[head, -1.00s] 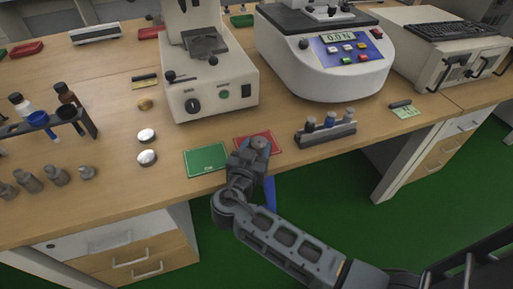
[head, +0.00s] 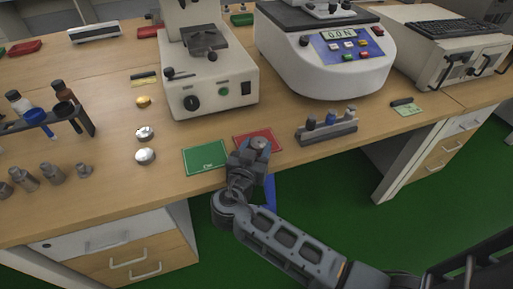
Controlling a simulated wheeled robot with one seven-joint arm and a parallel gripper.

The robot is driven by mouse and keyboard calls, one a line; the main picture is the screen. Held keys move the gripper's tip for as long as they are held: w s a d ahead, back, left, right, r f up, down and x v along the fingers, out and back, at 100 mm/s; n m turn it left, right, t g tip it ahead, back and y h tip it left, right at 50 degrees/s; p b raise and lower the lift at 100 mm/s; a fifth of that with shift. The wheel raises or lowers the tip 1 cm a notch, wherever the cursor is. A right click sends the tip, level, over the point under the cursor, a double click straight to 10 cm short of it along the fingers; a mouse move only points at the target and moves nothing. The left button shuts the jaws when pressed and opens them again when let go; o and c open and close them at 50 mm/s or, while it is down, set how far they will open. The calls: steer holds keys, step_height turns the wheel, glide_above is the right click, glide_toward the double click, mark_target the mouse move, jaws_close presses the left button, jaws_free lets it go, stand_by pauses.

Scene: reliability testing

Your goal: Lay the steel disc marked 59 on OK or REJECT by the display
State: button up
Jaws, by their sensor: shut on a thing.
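My gripper (head: 252,151) is over the near edge of the bench, at the lower left part of the red card (head: 268,135). It is shut on a small round grey-brown disc (head: 259,143), whose marking I cannot read. I cannot tell whether the disc touches the card. The green card (head: 206,157) lies just left of it; its lettering is too small to read. The display (head: 338,35) on the white tester reads 0.0 N. Two shiny steel discs (head: 145,133) (head: 145,156) lie on the bench left of the green card, their markings unreadable.
A brass disc (head: 143,102) lies behind the steel ones. A cream instrument (head: 212,90) stands behind the cards. A small rack (head: 327,127) stands right of the red card. Bottles in a rack (head: 45,118) and grey weights (head: 52,175) are at left.

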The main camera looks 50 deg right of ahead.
steer(key=o, duration=1.4)
steer(key=shift+o, duration=0.2)
steer(key=shift+a, duration=0.1)
steer(key=b+v, duration=0.1)
steer(key=v, duration=0.6)
steer(key=shift+a, duration=0.3)
steer(key=shift+s, duration=0.1)
